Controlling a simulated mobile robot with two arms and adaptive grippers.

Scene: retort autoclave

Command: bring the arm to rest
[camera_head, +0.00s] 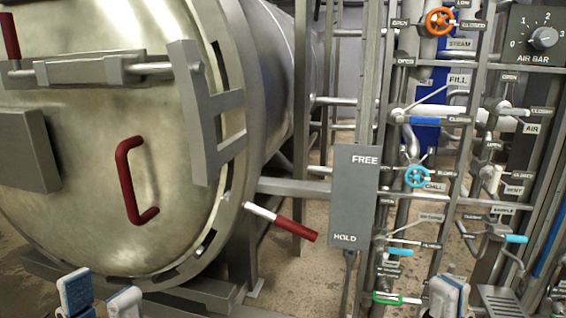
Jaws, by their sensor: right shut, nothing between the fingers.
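My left gripper (100,298) is at the bottom left, below the vessel door. Its two pale, blue-padded fingers stand apart with nothing seen between them. My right gripper (448,296) shows only in part at the bottom right, in front of the lower pipe rack. It is shut and holds nothing. Most of both arms is outside the picture.
The round steel autoclave door (90,180) with a red handle (127,180) fills the left. A red-gripped lever (285,222) sticks out beside the FREE/HOLD plate (354,195). Valves and pipes crowd the right, including a blue handwheel (418,176). Bare floor (290,275) shows between.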

